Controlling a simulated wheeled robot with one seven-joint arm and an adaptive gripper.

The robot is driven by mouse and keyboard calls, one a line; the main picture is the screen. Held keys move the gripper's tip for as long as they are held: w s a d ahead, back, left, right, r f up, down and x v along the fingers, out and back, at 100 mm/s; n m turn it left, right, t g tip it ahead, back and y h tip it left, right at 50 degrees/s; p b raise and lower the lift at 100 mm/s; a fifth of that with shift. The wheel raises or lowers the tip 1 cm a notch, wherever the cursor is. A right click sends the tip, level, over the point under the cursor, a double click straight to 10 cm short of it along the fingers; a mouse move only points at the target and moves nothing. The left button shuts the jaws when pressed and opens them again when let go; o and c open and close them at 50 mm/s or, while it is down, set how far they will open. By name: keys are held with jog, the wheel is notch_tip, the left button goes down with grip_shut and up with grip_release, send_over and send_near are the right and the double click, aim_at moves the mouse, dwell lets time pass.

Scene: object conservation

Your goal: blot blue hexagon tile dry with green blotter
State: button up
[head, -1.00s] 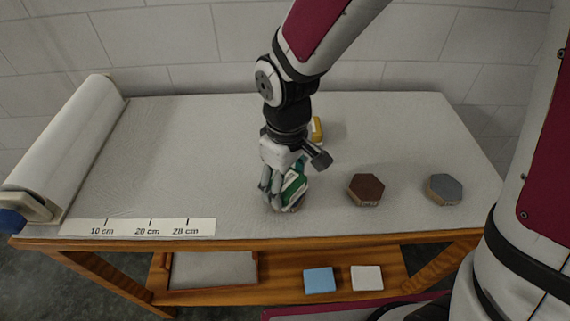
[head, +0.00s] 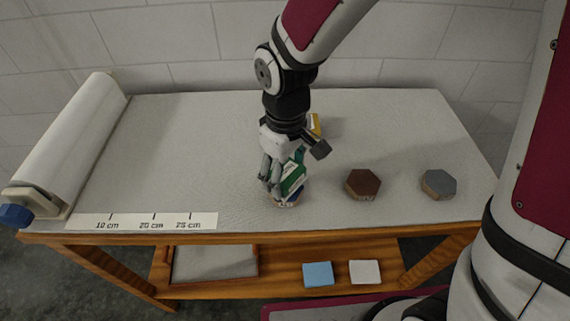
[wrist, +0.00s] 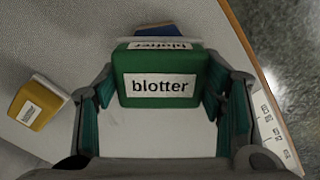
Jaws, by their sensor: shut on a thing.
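My gripper (head: 277,182) is shut on the green blotter (head: 292,180), a block labelled "blotter". The wrist view shows the blotter (wrist: 161,68) between the two fingers (wrist: 160,110). In the head view a tile (head: 286,204) with a pale brownish side shows just under the blotter, mostly hidden by it and the fingers. In the wrist view a dark blue surface (wrist: 160,31) shows just beyond the blotter; it appears to be the blue tile. I cannot tell whether the blotter touches it.
A brown hexagon tile (head: 363,183) and a grey one (head: 438,184) lie to the right. A yellow labelled block (head: 314,125) stands behind my gripper. A white roll (head: 70,145) and scale strip (head: 140,221) are at left. The shelf holds a tray (head: 215,262), blue square (head: 318,274) and white square (head: 365,273).

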jog(key=shift+r+p, duration=1.5)
jog(key=shift+r, duration=1.15)
